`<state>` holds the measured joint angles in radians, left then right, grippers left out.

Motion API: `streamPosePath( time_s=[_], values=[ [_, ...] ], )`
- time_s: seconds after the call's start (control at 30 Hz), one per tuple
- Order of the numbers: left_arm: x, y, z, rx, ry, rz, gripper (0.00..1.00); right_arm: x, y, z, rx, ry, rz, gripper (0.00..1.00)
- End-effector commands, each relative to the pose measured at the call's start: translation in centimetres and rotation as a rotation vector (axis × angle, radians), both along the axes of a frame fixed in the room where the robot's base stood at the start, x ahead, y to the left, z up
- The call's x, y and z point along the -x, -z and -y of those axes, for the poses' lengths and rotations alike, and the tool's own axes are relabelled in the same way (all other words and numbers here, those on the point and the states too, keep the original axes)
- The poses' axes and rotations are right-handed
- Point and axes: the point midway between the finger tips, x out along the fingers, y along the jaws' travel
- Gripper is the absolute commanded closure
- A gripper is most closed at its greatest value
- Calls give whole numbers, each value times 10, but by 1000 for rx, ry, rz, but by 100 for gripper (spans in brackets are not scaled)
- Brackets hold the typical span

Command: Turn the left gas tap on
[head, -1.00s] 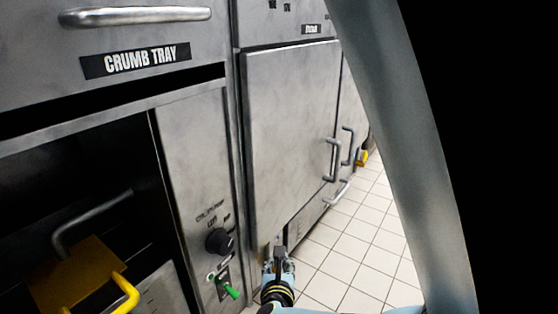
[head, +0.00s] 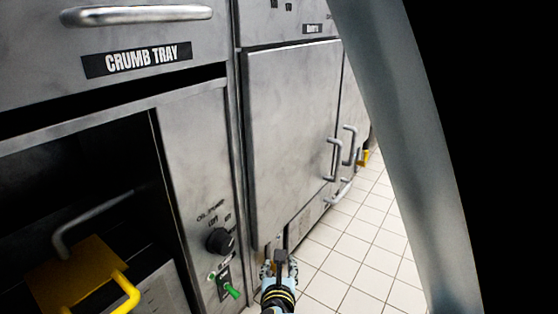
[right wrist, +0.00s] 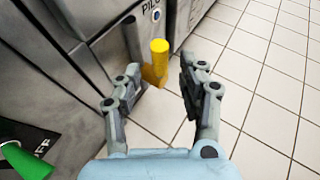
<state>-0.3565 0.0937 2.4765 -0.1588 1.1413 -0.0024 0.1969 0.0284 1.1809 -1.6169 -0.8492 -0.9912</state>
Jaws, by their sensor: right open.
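A yellow tap handle (right wrist: 160,55), which I take to be the left gas tap, stands upright low by the steel fronts in the right wrist view. A label reading "PILO", partly cut off, is beside it. My right gripper (right wrist: 160,80) is open, with the handle between its fingers in the picture; no contact shows, and the depth is unclear. In the head view my right gripper (head: 280,262) is low at the cabinet's bottom edge and mostly hides the tap. Another yellow piece (head: 362,158) is farther off at right. My left gripper is not in view.
A steel door with a bar handle (head: 333,160) rises above the gripper. To the left are a black oil pump knob (head: 219,241), a green switch (head: 231,291) and an open bay with a yellow-handled tray (head: 85,275). Tiled floor (head: 345,235) is clear at right.

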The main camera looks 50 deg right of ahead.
Motion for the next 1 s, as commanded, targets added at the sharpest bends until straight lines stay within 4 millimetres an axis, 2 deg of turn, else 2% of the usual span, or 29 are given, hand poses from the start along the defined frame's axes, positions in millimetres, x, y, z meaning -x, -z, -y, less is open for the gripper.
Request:
streamPosePath(
  time_s=[0.2,0.4,1.0],
  values=[
    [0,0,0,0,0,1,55,23,-14,-31,-4,2,0,59],
    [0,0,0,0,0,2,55,33,-22,-46,-2,0,0,59],
    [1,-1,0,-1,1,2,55,34,-23,-47,-1,0,0,59]
  ],
)
